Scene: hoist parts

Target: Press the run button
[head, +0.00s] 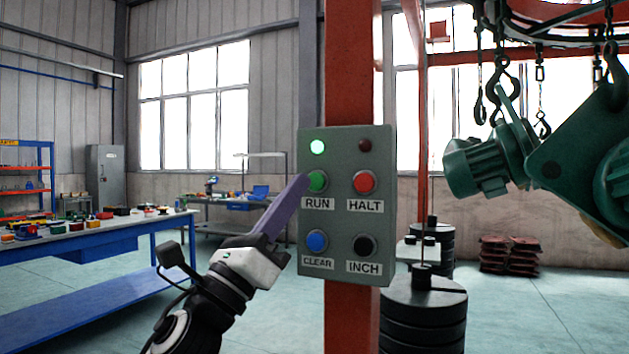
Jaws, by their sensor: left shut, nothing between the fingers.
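A grey control panel (341,222) is mounted on a red post (351,318). The green button above the RUN label (318,181) is at its middle left. My left gripper (304,180) is shut and empty, its purple fingers pointing up to the right. Its tips are at the left edge of the green button and overlap it in the picture; I cannot tell for sure whether they press it. The red HALT button (363,182), blue CLEAR button (317,241) and black INCH button (363,245) are uncovered. My right gripper is not in view.
Green hoist machinery (560,165) with hooks and chains hangs at the right. Stacked black weights (424,310) stand behind the post at right. A blue workbench (110,235) with small parts stands at left. Open floor lies between.

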